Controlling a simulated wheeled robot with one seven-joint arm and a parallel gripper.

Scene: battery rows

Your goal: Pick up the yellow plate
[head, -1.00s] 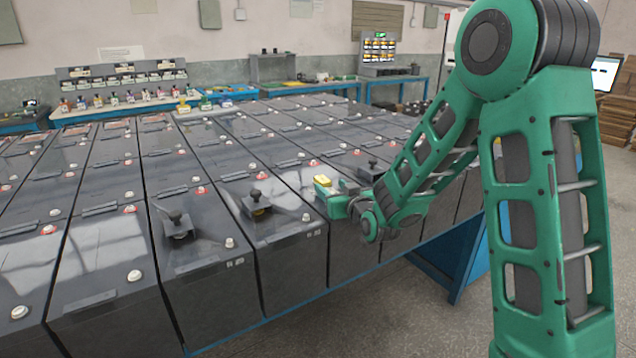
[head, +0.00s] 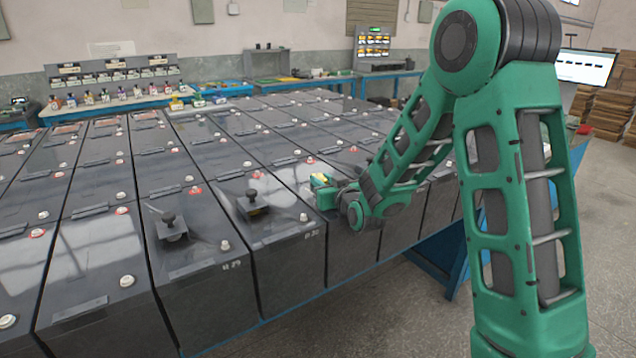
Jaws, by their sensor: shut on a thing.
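My gripper (head: 324,186) is at the end of the green arm, over the front row of dark battery cells. It is shut on the yellow plate (head: 321,177), of which only a small part shows between and above the green jaws. The arm's wrist hides the rest of the plate and the cell top behind it. I cannot tell how far the plate is above the cell top.
Rows of dark battery cells (head: 103,245) fill the left and middle. Two black-knobbed plates (head: 171,228) and (head: 253,203) stand on front cells. Blue benches (head: 390,74) with small items line the back wall. Floor (head: 410,320) is clear at front right.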

